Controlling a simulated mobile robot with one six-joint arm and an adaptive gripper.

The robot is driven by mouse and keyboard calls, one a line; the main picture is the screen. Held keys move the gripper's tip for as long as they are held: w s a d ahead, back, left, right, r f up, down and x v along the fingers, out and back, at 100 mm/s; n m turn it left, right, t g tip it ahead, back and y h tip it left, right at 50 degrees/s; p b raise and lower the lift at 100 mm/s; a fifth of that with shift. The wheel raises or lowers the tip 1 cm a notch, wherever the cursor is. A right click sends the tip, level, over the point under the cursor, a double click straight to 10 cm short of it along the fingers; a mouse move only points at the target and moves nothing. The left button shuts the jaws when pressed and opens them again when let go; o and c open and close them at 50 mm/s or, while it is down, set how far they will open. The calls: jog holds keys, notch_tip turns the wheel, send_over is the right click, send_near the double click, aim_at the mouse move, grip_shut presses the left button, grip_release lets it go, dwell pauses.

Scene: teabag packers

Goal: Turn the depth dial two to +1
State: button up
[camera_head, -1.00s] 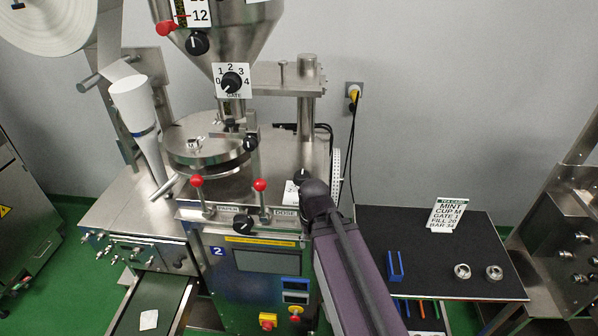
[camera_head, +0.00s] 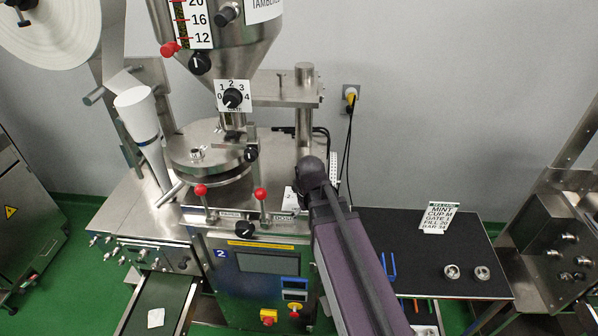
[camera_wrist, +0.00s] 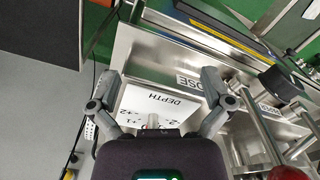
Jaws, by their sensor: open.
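The depth dial's white plate (camera_wrist: 165,104) lies between my gripper's fingers in the wrist view, upside down, with "DEPTH", "+2", "+1" and a "-2" legible. A small part of a metallic-looking stem (camera_wrist: 152,120) shows at its lower edge; the knob and its pointer setting are hidden by my gripper body. My gripper (camera_wrist: 160,80) is open, one finger on each side of the plate, nothing held. In the head view a strip of the white plate (camera_head: 289,199) shows on machine 2's top, left of my arm, which hides the rest and my gripper.
Red-knobbed levers (camera_head: 261,194) and a black dial (camera_head: 243,229) stand left of my arm. A red ball (camera_wrist: 290,172) is close at the wrist view's lower right. The gate dial (camera_head: 233,98) is higher up. A black table (camera_head: 420,265) with a sign (camera_head: 438,217) stands right.

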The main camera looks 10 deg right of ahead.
jog(key=w+r+n+p, duration=0.2)
jog(key=w+r+p, duration=0.3)
jog(key=r+p, duration=0.3)
jog(key=w+r+n+p, duration=0.1)
jog(key=w+r+p, duration=0.5)
jog(key=r+p, duration=0.2)
notch_tip(320, 180, up, 2)
jog(key=shift+w+n, duration=0.15)
jog(key=shift+n, duration=0.25)
jog(key=shift+d+f, duration=0.1)
jog(key=shift+f, duration=0.05)
notch_tip(320, 180, down, 14)
jog(key=b, duration=1.3)
jog(key=shift+r, duration=0.25)
jog(key=c, duration=1.1)
jog(key=shift+a, duration=0.2)
jog(key=shift+d, duration=0.15)
